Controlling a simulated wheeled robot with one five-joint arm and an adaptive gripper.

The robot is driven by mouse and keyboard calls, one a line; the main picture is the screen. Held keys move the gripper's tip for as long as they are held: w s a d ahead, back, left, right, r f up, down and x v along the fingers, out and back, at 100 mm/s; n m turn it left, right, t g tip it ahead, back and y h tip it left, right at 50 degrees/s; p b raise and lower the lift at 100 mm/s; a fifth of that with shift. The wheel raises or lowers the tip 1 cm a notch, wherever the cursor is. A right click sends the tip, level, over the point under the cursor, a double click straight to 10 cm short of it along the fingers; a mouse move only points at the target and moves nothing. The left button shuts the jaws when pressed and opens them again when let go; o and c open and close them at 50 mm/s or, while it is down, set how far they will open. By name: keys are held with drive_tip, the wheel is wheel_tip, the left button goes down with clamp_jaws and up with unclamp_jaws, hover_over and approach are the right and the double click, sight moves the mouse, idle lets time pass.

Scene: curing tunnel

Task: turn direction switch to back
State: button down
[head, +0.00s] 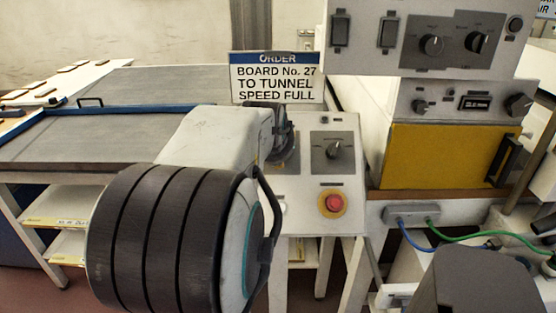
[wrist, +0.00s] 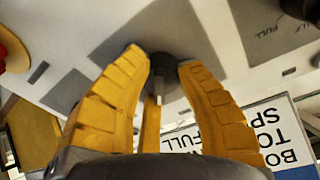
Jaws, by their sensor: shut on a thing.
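My gripper (wrist: 164,68) has its ribbed yellow fingers closed around a dark round knob (wrist: 160,62) on the white panel in the wrist view. The knob looks like the direction switch, but I see no label for it, and its setting is hidden by the fingers. A neighbouring grey plate (wrist: 272,45) in the wrist view bears the word FULL. In the head view, my wrist and forearm cover the left part of the control panel (head: 340,203), and the held knob is hidden there. Another pointed knob (head: 334,151) stands uncovered to the right.
A red stop button (head: 333,202) on a yellow ring sits low on the panel. An order sign (head: 276,82) stands behind it, reading board No. 27 to tunnel, speed full. A yellow-fronted unit (head: 440,155) stands right; a flat conveyor (head: 90,130) lies left.

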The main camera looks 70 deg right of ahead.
drive_tip(key=shift+w+d+r, duration=0.1)
drive_tip(key=shift+d+r, duration=0.05)
drive_tip(key=shift+r, duration=0.1)
drive_tip(key=c, duration=1.3)
unclamp_jaws()
drive_tip(key=o, duration=0.5)
drive_tip(key=shift+f, duration=0.2)
drive_tip(key=shift+r, duration=0.1)
drive_tip(key=v, duration=1.2)
